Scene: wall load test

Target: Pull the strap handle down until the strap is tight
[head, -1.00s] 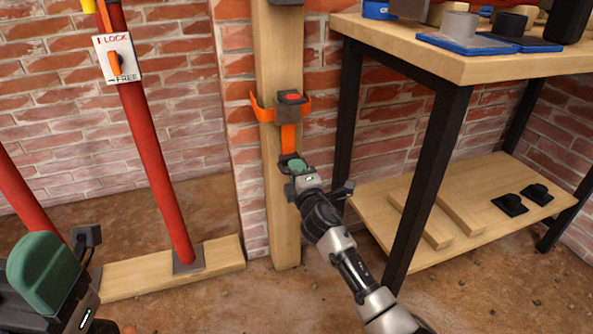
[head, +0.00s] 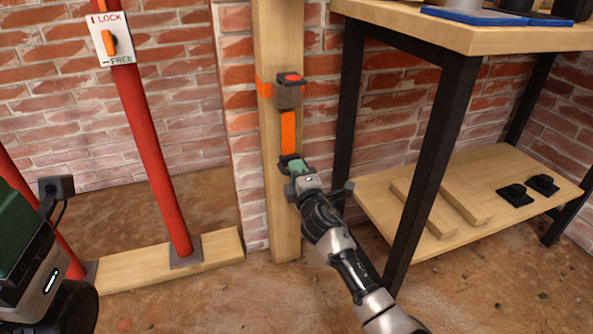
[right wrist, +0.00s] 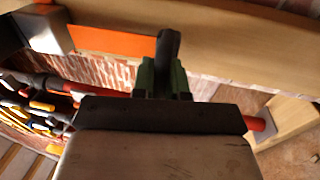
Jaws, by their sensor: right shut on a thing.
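The orange strap (head: 288,132) hangs from a grey buckle with a red top (head: 288,92) on the front of a wooden post (head: 285,220). Its band (head: 263,86) lies close against the post's left side. The dark strap handle (head: 285,159) is at the tail's lower end. My right gripper (head: 296,168) is shut on this handle, below the buckle. The right wrist view shows the handle (right wrist: 168,45) between the green fingers, with the orange tail (right wrist: 115,41) stretched to the buckle (right wrist: 38,30). My left gripper (head: 28,240) is cut off at the left edge; its jaws are unclear.
A workbench (head: 470,40) with a black frame and a lower shelf (head: 400,225) stands close on the right of my right arm. A red pole (head: 150,160) with a LOCK/FREE switch (head: 110,40) stands to the left.

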